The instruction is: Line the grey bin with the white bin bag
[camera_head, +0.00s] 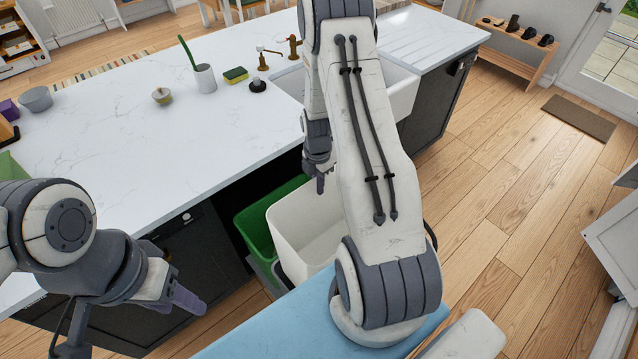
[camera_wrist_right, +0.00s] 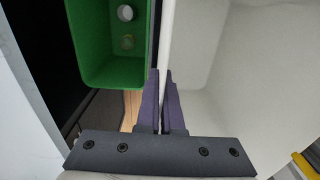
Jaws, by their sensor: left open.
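The white bin bag (camera_head: 300,228) stands open like a box beside the green bin, below the counter edge. Its smooth white inside also fills the right of the right wrist view (camera_wrist_right: 250,70). The grey bin is mostly hidden; I cannot tell how far the bag sits in it. My right gripper (camera_head: 320,184) is at the bag's far rim, partly behind my own arm. In the right wrist view its two fingers (camera_wrist_right: 163,88) are close together with the thin white rim between them. My left gripper (camera_head: 184,290) is open and empty, left of the bins.
A green bin (camera_head: 256,232) is left of the white bag. The white counter (camera_head: 130,150) lies above, with a sink (camera_head: 402,88), cup (camera_head: 204,78) and sponge (camera_head: 235,75). A light blue surface (camera_head: 270,330) is in front. Wooden floor (camera_head: 500,200) is clear at right.

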